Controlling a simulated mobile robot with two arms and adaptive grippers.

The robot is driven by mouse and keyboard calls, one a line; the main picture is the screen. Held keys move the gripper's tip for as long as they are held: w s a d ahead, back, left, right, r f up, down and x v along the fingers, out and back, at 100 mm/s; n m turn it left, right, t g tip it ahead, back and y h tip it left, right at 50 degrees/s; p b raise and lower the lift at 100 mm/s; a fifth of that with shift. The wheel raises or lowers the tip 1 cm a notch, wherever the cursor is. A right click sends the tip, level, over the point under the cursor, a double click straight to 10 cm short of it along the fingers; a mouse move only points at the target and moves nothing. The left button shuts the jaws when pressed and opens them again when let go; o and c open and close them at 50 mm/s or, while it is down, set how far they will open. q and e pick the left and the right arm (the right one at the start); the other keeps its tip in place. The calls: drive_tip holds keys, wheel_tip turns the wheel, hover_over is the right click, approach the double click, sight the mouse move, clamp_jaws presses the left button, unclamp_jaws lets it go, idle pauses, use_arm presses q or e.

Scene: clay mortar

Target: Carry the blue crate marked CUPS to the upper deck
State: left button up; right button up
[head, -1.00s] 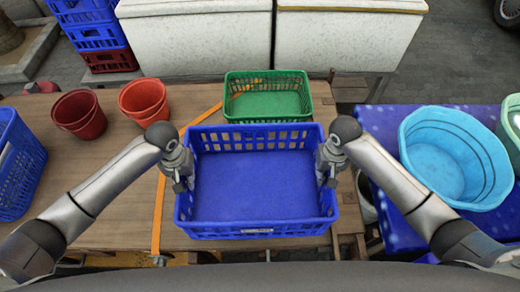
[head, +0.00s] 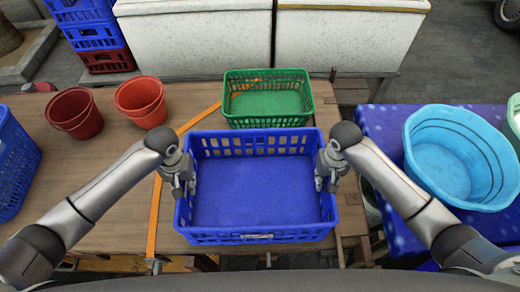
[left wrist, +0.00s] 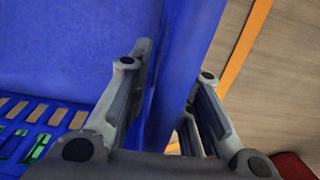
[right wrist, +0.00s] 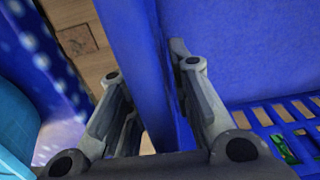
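A large empty blue crate (head: 262,194) is in front of me in the head view, with a small pale label (head: 257,236) on its front wall, too small to read. My left gripper (head: 184,184) is at its left wall and my right gripper (head: 327,180) at its right wall. In the left wrist view, that gripper's fingers (left wrist: 168,100) straddle the left wall (left wrist: 178,60). In the right wrist view, the fingers (right wrist: 155,95) straddle the right wall (right wrist: 140,55). I cannot tell if the crate touches the table. No upper deck is identifiable.
A green crate (head: 267,121) sits just behind on the wooden table (head: 115,170). Two red buckets (head: 75,113) (head: 141,101) and another blue crate (head: 14,165) are at left. A light-blue tub (head: 457,157) stands on a blue cloth at right. Stacked crates (head: 93,35) and white boxes (head: 195,38) stand behind.

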use_arm(q)
drive_tip(key=shift+o, duration=0.6)
drive_tip(key=shift+d, duration=0.1)
use_arm(e)
drive_tip(key=shift+o, duration=0.6)
drive_tip(key=shift+a, duration=0.1)
use_arm(q)
wheel_tip(320, 180, up, 12)
use_arm(e)
wheel_tip(320, 180, up, 12)
drive_tip(key=shift+r, duration=0.1)
use_arm(q)
drive_tip(key=shift+s, duration=0.1)
